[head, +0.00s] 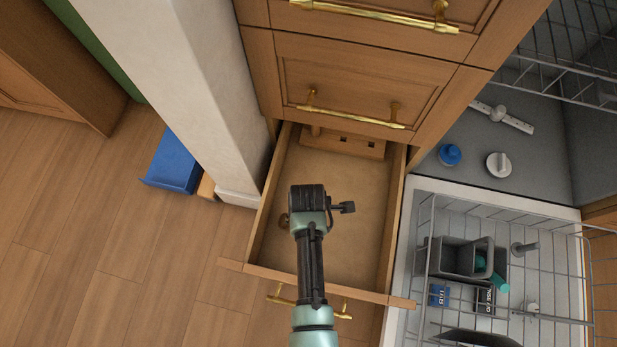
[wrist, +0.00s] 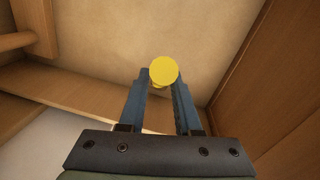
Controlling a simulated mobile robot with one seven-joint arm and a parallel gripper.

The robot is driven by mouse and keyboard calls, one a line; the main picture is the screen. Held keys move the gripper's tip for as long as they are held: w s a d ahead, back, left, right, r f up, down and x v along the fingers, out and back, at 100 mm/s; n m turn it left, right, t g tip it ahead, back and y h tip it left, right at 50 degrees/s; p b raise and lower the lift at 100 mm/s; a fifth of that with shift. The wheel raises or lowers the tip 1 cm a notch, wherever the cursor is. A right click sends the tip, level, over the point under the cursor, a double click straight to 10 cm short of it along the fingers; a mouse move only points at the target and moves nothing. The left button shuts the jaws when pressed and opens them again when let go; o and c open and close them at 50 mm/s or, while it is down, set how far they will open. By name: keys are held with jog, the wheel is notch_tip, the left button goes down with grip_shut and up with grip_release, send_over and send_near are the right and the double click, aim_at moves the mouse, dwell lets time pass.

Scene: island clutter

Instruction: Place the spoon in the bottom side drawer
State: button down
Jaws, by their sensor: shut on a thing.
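The bottom side drawer (head: 350,235) is pulled open below two shut drawers in the head view, and its floor looks bare. My gripper (head: 308,200) is over the left part of this drawer, and its fingertips are hidden from the head view. In the wrist view my gripper (wrist: 162,95) is shut on a yellow thing with a round end, which I take to be the spoon (wrist: 164,71). Most of its length is hidden. The drawer floor (wrist: 130,40) and wooden walls lie beyond it.
The open dishwasher rack (head: 500,265) stands right of the drawer, holding a grey basket and small boxes. A pale pillar (head: 185,80) rises at the left. A blue object (head: 172,165) lies on the floor. The drawer front (head: 365,292) carries a brass handle.

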jog(key=shift+f, duration=0.45)
jog(key=shift+f, duration=0.2)
jog(key=c, duration=0.6)
grip_release()
jog(key=shift+r, duration=0.15)
notch_tip(320, 180, up, 12)
jog(key=s+p, duration=0.1)
jog(key=p, duration=0.5)
jog(key=shift+p, duration=0.4)
jog(key=shift+s+a, duration=0.1)
